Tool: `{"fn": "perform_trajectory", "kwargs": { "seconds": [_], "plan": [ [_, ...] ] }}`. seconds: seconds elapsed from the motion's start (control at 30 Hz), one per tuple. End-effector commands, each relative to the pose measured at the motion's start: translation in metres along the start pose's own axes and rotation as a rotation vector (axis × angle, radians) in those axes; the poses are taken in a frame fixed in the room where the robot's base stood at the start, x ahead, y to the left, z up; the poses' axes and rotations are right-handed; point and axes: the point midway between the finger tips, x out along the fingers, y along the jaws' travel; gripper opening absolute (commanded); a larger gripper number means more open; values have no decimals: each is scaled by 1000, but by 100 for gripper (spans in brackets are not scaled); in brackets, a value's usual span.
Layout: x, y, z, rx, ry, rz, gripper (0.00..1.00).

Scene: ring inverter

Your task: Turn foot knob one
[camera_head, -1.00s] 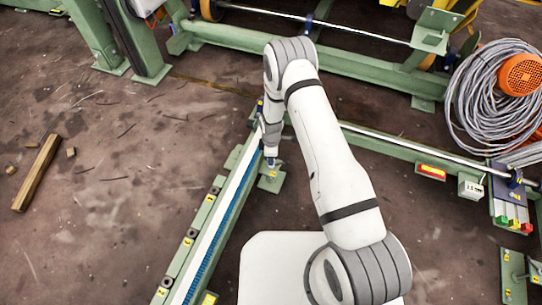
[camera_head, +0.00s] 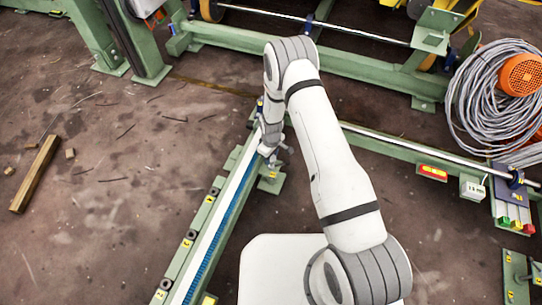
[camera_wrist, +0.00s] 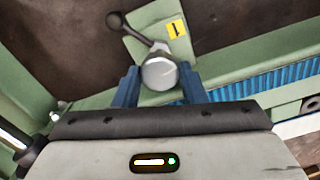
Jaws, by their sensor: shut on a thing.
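Foot knob one (camera_wrist: 159,73) is in the wrist view, a round metal hub with a lever ending in a black ball at the upper left. It sits on a green foot plate (camera_wrist: 185,48) with a yellow label reading 1 (camera_wrist: 174,28). My gripper (camera_wrist: 160,88) has its two blue fingers on either side of the hub and is shut on it. In the head view my gripper (camera_head: 272,150) is at the foot beside the green rail; the hub is mostly hidden there by my wrist.
A long green rail with a blue strip (camera_head: 215,235) runs to the lower left, with several labelled feet along it. A metal bar (camera_head: 410,147) runs right. A cable coil (camera_head: 475,100) lies at right. A wooden beam (camera_head: 36,173) lies on open floor at left.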

Motion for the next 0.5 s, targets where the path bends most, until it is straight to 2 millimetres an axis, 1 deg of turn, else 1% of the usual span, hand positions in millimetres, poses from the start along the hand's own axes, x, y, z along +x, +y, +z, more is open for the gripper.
{"fn": "perform_trajectory", "kwargs": {
  "seconds": [0.47,0.5],
  "plan": [
    [0,-2,-2,8,0,0,15],
    [0,-2,-2,8,0,0,41]
  ]
}}
